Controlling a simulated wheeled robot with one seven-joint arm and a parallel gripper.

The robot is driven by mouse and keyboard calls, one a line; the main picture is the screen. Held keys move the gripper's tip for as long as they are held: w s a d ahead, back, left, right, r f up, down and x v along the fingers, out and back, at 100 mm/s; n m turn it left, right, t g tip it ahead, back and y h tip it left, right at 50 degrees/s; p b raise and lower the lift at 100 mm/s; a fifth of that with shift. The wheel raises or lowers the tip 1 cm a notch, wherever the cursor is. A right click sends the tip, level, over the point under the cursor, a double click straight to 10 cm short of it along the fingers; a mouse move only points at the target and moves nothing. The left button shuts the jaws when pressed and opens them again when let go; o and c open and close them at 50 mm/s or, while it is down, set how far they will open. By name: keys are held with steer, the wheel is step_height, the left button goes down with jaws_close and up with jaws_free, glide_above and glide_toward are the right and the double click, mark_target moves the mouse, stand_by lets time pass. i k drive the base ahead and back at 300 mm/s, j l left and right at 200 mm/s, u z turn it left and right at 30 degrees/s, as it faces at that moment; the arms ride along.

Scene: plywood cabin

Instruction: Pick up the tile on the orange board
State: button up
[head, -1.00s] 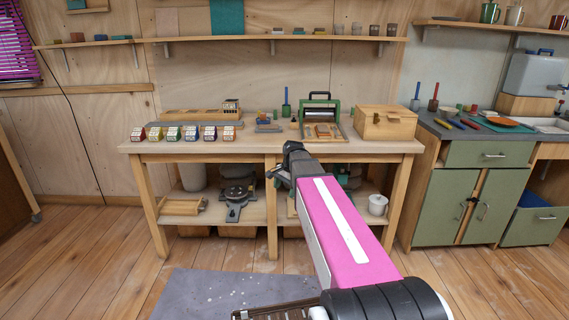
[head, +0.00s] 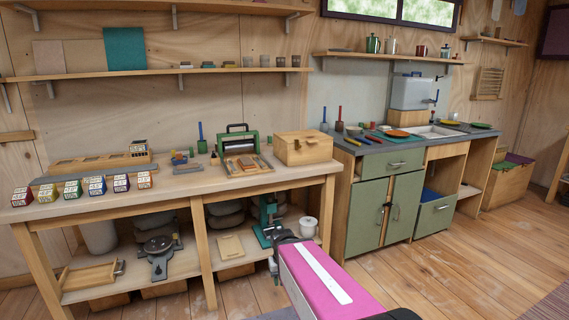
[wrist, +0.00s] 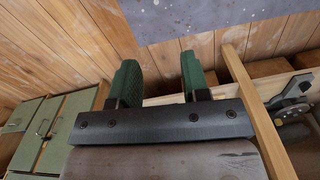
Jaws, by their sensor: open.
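A small orange flat piece (head: 397,133) lies on the grey counter by the sink in the head view; it may be the orange board. I cannot make out a tile on it at this size. My gripper shows in the wrist view (wrist: 160,78) with its two green fingers wide apart and nothing between them. In the head view my arm is low in front of the workbench, below its top and well left of and nearer than the orange piece. The fingers are hard to make out there.
The wooden workbench (head: 180,183) holds several small coloured boxes, a green press (head: 237,142) and a wooden box (head: 303,148). The counter (head: 372,148) above green cabinets also carries a teal mat, cups and plates. Open plank floor (head: 450,260) lies in front of the cabinets.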

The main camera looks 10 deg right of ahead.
mark_target(245, 162)
steer(key=i+j+z, duration=0.1)
steer(key=j+z, duration=1.2)
steer(key=i+l, duration=0.05)
steer(key=l, duration=0.05)
